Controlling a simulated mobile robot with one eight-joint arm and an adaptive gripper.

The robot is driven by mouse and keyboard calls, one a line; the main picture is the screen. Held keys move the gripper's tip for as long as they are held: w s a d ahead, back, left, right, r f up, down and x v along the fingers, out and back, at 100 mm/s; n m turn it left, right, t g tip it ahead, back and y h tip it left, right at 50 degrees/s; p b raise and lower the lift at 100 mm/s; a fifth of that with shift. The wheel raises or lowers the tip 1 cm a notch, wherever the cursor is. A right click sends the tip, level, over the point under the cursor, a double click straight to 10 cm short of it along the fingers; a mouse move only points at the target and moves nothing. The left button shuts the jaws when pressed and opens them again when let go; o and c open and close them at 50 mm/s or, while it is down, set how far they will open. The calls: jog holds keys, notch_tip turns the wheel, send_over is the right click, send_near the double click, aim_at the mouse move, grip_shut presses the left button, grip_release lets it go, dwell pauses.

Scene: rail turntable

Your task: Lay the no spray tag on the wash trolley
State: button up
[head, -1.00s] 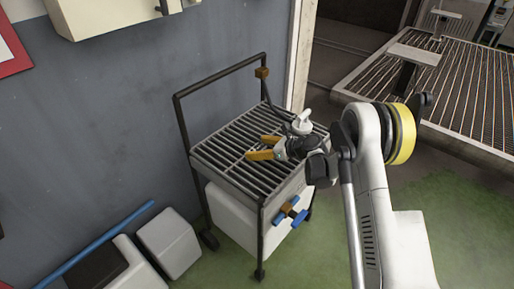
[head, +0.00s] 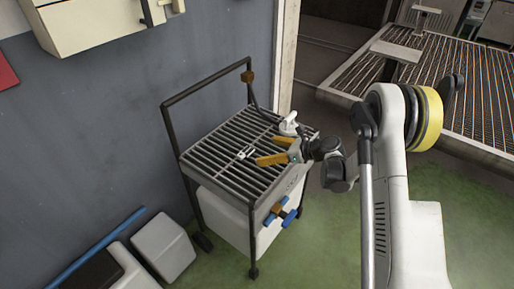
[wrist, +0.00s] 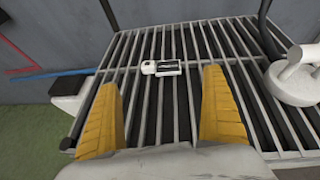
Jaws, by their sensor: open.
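The no spray tag (wrist: 163,68), a small white piece with a dark panel, lies flat on the slatted top of the wash trolley (wrist: 225,42). In the head view the tag (head: 245,153) shows as a small pale piece on the trolley's grid (head: 222,150). My gripper (head: 272,150) has yellow fingers and hangs low over the right part of the grid. In the wrist view its fingers (wrist: 160,112) are wide apart with nothing between them. The tag is beyond the fingertips, apart from them.
A white fitting with a round base (wrist: 295,80) stands on the grid right of my gripper. The trolley's dark handle frame (head: 205,88) rises at the wall side. White boxes (head: 163,248) stand on the floor at left. A large slatted platform (head: 470,90) lies at back right.

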jog(key=shift+s+d+r, duration=0.25)
jog(key=shift+d, duration=0.15)
jog(key=shift+r, duration=0.4)
jog(key=s+d+r+n+h, duration=0.2)
jog(key=s+r+n+h, duration=0.1)
jog(key=s+r+n, duration=0.4)
jog(key=s+d+r+n+h, duration=0.2)
jog(key=s+r+n, duration=0.15)
jog(key=r, duration=0.55)
jog(key=s+d+r+n+h, duration=0.2)
jog(key=s+n, duration=0.4)
jog(key=s, duration=0.6)
jog(key=s+d+r+n+h, duration=0.2)
jog(key=s+d+n+h, duration=0.2)
jog(key=s, duration=0.8)
jog(key=d+n, duration=0.2)
jog(key=n, duration=0.1)
jog(key=shift+d+t, duration=0.2)
jog(key=shift+t, duration=0.1)
jog(key=shift+r+n, duration=0.1)
jog(key=shift+n, duration=0.15)
